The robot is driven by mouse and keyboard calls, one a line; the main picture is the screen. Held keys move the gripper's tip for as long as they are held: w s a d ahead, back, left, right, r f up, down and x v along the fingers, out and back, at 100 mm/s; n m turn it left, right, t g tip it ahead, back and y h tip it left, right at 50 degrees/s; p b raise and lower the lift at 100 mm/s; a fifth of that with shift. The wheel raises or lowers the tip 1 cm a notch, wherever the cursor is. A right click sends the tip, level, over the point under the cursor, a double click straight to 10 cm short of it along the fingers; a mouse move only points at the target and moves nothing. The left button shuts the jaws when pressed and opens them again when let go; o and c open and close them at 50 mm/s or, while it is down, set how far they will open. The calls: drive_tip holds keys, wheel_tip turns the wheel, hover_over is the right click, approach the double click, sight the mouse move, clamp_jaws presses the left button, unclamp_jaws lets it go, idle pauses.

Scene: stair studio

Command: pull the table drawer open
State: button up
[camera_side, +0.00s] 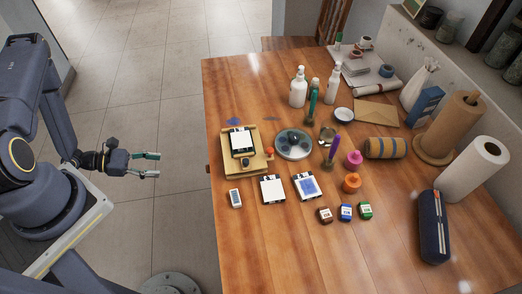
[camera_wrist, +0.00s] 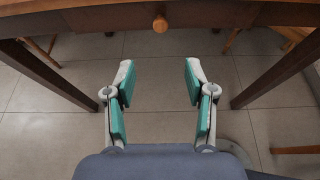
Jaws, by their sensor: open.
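The wooden table (camera_side: 235,90) stands right of my arm in the side view. In the wrist view the drawer front (camera_wrist: 215,14) runs along the top edge, with a round wooden knob (camera_wrist: 160,23) near its middle. A small dark spot at the table's left edge in the side view may be the knob, but it is too small to tell. My gripper (camera_side: 154,165) is left of the table edge, apart from it. In the wrist view my gripper (camera_wrist: 160,75) is open and empty, its fingers below the knob and not touching it. The drawer looks shut.
The tabletop holds a wooden tray (camera_side: 258,163), a round plate (camera_side: 306,150), white bottles (camera_side: 298,88), paint pots (camera_side: 346,212) and a dark case (camera_side: 433,225). Table legs (camera_wrist: 45,72) stand at both sides in the wrist view. The floor between them is clear.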

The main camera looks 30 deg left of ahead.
drive_tip(key=x, duration=1.6)
clamp_jaws()
